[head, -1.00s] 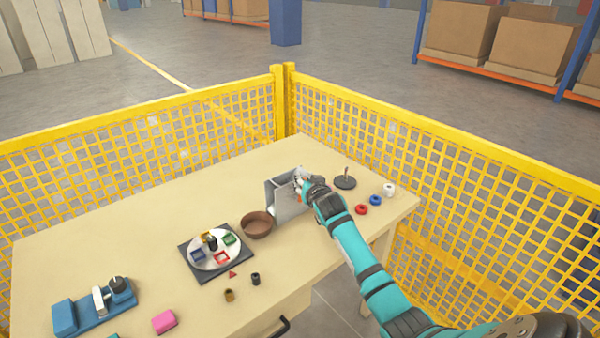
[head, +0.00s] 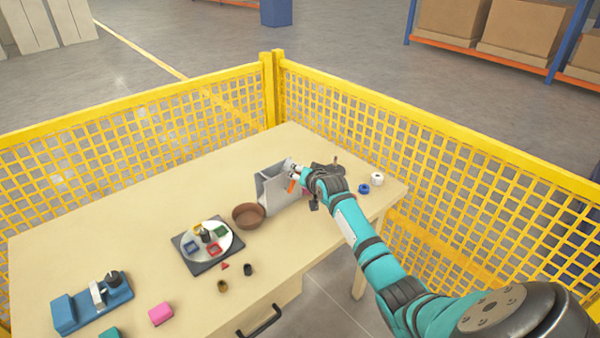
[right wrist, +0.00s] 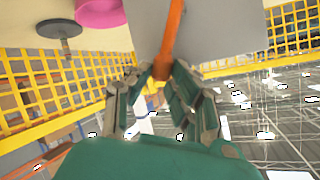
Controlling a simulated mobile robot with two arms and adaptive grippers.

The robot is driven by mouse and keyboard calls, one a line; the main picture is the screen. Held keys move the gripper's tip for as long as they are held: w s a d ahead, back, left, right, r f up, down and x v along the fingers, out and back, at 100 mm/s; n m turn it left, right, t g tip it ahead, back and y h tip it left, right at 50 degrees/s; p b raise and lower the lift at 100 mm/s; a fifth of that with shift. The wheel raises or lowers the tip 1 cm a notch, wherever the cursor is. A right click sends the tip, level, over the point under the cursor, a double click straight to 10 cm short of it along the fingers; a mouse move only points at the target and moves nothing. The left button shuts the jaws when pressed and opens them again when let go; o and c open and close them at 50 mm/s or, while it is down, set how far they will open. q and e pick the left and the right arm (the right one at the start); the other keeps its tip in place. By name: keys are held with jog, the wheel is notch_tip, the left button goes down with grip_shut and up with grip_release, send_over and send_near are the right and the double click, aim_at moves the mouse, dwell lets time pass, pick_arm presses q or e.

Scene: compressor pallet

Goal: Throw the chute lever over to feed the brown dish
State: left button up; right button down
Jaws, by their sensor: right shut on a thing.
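The grey chute box (head: 272,190) stands toward the right half of the table. The brown dish (head: 249,216) sits just left of it. The chute's orange lever (head: 291,186) shows at the box's right end, and it fills the upper middle of the right wrist view (right wrist: 172,38). My right gripper (head: 297,176) is at the lever, with its fingers closed around the lever's end in the wrist view (right wrist: 161,74). The fingers and wrist partly cover the lever in the head view. A pink dish-like thing (right wrist: 100,10) shows beside the chute in the wrist view. My left gripper is out of view.
A dark disc with a peg (head: 333,168) and blue and white rings (head: 364,188) lie right of the chute, partly behind my arm. A sorting plate (head: 207,241), small blocks and a blue fixture (head: 92,304) occupy the left. Yellow mesh fencing (head: 430,140) borders the table.

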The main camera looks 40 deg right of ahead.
jog(key=shift+f, duration=0.1)
jog(key=c, duration=1.2)
grip_release()
jog(key=v, duration=1.2)
